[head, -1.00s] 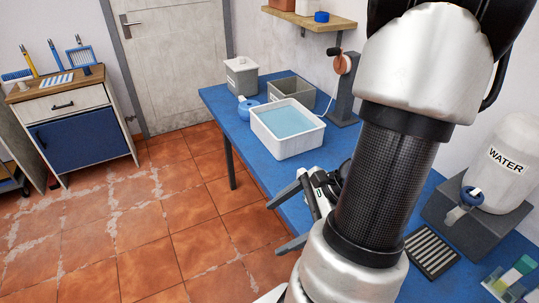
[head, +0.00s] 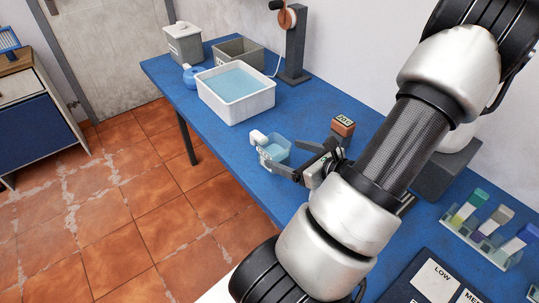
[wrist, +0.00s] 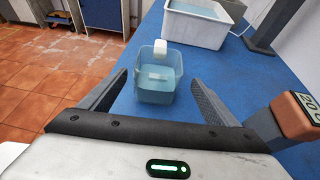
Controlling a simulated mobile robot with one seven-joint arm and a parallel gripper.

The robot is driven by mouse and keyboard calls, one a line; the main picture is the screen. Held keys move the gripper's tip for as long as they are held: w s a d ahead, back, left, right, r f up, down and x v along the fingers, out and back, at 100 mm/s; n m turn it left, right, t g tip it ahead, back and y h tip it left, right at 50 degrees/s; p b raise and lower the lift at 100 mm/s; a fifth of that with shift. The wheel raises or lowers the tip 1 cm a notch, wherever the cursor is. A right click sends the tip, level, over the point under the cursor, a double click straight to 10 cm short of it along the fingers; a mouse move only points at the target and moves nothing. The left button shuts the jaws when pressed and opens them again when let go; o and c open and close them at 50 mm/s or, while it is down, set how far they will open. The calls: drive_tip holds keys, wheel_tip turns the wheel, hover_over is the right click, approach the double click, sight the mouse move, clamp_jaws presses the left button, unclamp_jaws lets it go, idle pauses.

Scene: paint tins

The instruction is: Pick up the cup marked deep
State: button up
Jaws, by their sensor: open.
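A clear, squarish cup (head: 276,152) with pale blue content and a white tab on its rim stands upright on the blue table (head: 300,110). I cannot read any marking on it. The cup also shows in the wrist view (wrist: 155,85), straight ahead of my gripper. My gripper (head: 293,158) is open and low over the table, its fingers pointing at the cup. In the wrist view its two fingertips (wrist: 159,75) lie to the left and right of the cup, with gaps on both sides. Nothing is held.
A white basin of water (head: 237,92) stands farther back, with a lidded grey box (head: 184,46) and an open grey bin (head: 240,52) behind. An orange device with a display (wrist: 298,112) sits right of my gripper. A rack of vials (head: 485,232) stands at right.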

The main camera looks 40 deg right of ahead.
sight(266, 146)
drive_tip(key=x, duration=0.3)
drive_tip(key=shift+a+b+x, duration=0.2)
drive_tip(key=shift+b+x, duration=0.3)
drive_tip(key=shift+x, duration=2.15)
drive_tip(key=shift+r, duration=0.2)
drive_tip(key=c, duration=1.2)
drive_tip(key=shift+r, duration=0.1)
wheel_tip(266, 146, up, 10)
drive_tip(key=p, duration=0.2)
drive_tip(key=shift+p, duration=0.35)
drive_tip(key=o, duration=0.6)
drive_tip(key=c, duration=0.6)
